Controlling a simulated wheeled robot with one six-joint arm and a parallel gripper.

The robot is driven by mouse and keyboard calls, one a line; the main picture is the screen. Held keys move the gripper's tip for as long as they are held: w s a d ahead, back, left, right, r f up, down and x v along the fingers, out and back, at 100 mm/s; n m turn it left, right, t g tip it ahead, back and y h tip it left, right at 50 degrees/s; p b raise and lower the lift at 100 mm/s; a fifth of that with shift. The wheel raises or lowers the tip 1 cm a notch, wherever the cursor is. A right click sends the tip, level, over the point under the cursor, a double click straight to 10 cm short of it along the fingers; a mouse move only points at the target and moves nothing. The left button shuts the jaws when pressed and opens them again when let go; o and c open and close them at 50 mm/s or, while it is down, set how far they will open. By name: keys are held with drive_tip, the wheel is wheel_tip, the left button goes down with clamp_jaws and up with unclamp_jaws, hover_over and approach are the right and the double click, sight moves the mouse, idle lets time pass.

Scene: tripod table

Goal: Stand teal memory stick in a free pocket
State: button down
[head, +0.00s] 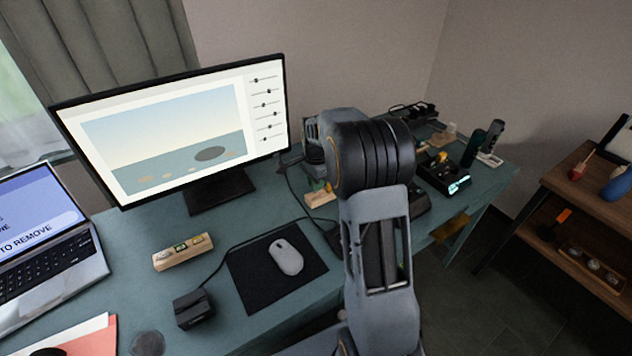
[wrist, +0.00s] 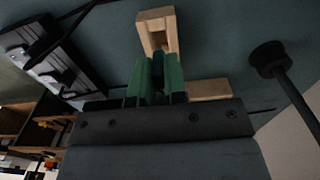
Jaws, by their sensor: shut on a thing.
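My gripper (wrist: 159,75) shows in the wrist view with its two green fingers shut on the dark teal memory stick (wrist: 158,62). Only a narrow part of the stick shows between the fingers. A pale wooden block (wrist: 156,15) with an opening lies just beyond the fingertips, over the teal desk. Whether the stick touches it I cannot tell. Another pale wooden piece (wrist: 208,88) shows right of the fingers. In the head view my arm hides the gripper and stick. A small wooden piece (head: 320,199) shows left of the arm there.
A wooden holder with small items (head: 178,261) stands on the desk (head: 135,235) below the monitor (head: 170,130). A mouse (head: 286,256) lies on a black mat (head: 255,290). A dark stand (wrist: 268,57) is at right in the wrist view. A laptop (head: 50,250) is at left.

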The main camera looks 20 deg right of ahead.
drive_tip(key=shift+f+b, duration=0.85)
drive_tip(key=shift+f, duration=0.7)
drive_tip(key=c, duration=1.1)
unclamp_jaws()
wheel_tip(320, 180, up, 14)
drive_tip(key=p, duration=0.1)
drive_tip(key=shift+p, duration=0.35)
drive_tip(key=shift+f, duration=0.1)
